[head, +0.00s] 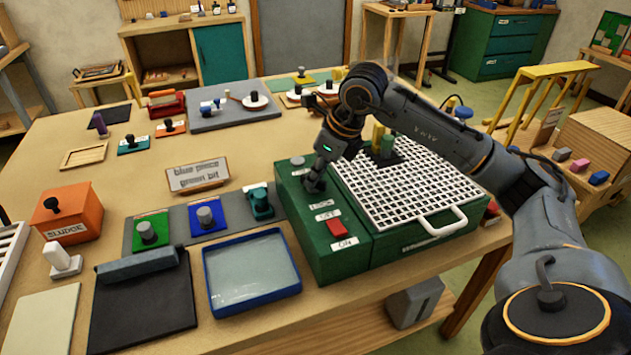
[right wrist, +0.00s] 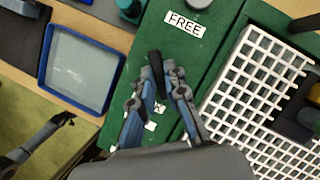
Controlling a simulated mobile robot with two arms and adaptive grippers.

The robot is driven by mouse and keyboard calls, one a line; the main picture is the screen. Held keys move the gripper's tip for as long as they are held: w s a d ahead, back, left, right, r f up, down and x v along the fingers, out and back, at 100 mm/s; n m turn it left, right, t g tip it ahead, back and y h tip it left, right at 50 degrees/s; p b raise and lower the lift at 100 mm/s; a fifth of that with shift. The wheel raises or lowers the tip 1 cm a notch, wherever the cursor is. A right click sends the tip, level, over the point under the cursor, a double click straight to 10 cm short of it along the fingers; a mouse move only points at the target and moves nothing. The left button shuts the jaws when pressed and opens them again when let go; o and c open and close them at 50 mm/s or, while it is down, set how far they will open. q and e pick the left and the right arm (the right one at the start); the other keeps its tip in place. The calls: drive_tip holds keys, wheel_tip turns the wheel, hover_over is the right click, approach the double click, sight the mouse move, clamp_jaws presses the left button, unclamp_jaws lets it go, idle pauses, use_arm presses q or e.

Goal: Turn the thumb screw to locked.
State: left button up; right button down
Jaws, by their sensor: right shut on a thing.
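The thumb screw (right wrist: 155,62) shows in the right wrist view as a dark lever-like piece on the top of the green box (right wrist: 160,35). My right gripper (right wrist: 163,75) is shut on it, with the fingers on either side. The FREE label (right wrist: 185,24) lies beyond the fingertips. The LOCK label (head: 320,203) shows in the head view, just on the near side of my right gripper (head: 314,184). The gripper hides most of the screw in the head view. Part of what looks like my left arm (right wrist: 40,140) shows at the lower left of the wrist view; its fingers are unclear.
A red switch (head: 338,228) sits between the OFF and ON labels. A white grid (head: 400,190) with a handle fills the box's right part. A blue tray (head: 252,272) stands close to the left. A grey knob (head: 297,161) sits at the box's far end.

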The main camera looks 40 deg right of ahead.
drive_tip(key=n+y, duration=0.1)
drive_tip(key=n, duration=0.2)
drive_tip(key=shift+w+d+n+g, duration=0.1)
drive_tip(key=shift+w+n+g, duration=0.05)
drive_tip(key=shift+n+g, duration=0.25)
drive_tip(key=n+g, duration=0.1)
drive_tip(key=n, duration=0.2)
drive_tip(key=n+g+y, duration=0.1)
drive_tip(key=n, duration=0.2)
drive_tip(key=shift+w, duration=0.1)
drive_tip(key=c, duration=1.4)
unclamp_jaws()
drive_tip(key=shift+o, duration=0.2)
drive_tip(key=shift+d+r, duration=0.1)
drive_tip(key=shift+r, duration=0.05)
drive_tip(key=v, duration=1.1)
drive_tip(key=shift+d+r, duration=0.25)
drive_tip(key=shift+d, duration=0.05)
